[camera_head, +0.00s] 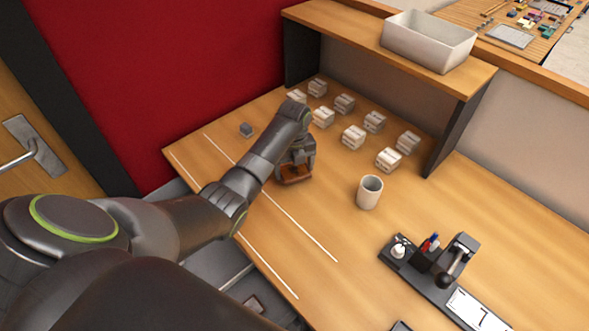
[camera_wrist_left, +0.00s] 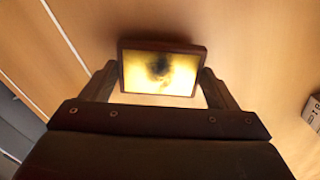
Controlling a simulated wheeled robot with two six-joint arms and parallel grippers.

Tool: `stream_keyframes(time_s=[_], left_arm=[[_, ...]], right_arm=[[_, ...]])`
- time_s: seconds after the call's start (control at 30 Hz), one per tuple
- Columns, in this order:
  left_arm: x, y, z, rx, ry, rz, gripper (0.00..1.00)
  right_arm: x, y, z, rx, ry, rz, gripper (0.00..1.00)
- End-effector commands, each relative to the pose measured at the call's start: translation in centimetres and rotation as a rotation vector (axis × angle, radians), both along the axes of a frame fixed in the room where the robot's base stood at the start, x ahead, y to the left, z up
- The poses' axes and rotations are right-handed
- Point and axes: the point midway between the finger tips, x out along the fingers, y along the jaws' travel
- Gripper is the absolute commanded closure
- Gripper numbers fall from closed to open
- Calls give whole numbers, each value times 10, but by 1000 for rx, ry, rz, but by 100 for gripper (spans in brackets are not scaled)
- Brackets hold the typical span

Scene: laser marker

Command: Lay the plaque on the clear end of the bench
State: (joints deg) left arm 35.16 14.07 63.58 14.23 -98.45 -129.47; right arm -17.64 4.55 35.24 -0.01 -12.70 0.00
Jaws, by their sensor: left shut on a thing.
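The plaque is a brown-framed plate with a shiny brass face. In the left wrist view the plaque (camera_wrist_left: 160,70) sits between the fingers of my left gripper (camera_wrist_left: 160,88), which is shut on it. In the head view my left gripper (camera_head: 296,168) points down at the bench (camera_head: 310,215), with the plaque's brown edge (camera_head: 295,175) showing below it. The plaque is close to the wood surface; I cannot tell whether it touches. My right gripper is not in view.
Several small white boxes (camera_head: 353,137) stand behind the gripper, under a shelf holding a white bin (camera_head: 428,40). A mug (camera_head: 369,191) stands right, near a black stand (camera_head: 440,278). White lines mark the bench front, which is bare.

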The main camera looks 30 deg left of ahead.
Motion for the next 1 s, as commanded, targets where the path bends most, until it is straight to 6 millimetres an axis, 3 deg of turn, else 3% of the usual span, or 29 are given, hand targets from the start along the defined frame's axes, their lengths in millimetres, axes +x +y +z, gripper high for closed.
stream_keyframes(time_s=[0.2, 0.53, 0.57, 0.7, 1.0], left_arm=[[0, 0, -20, -1, -1, -1, 42], [0, 0, -23, -1, -1, -1, 42], [0, 0, -23, -1, -1, -1, 18], [0, 0, -23, -1, -1, -1, 0], [0, 0, -18, -1, -2, -1, 0]], right_arm=[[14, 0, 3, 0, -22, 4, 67], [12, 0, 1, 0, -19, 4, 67], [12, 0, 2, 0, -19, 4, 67], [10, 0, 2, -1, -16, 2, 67], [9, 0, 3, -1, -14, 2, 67]])
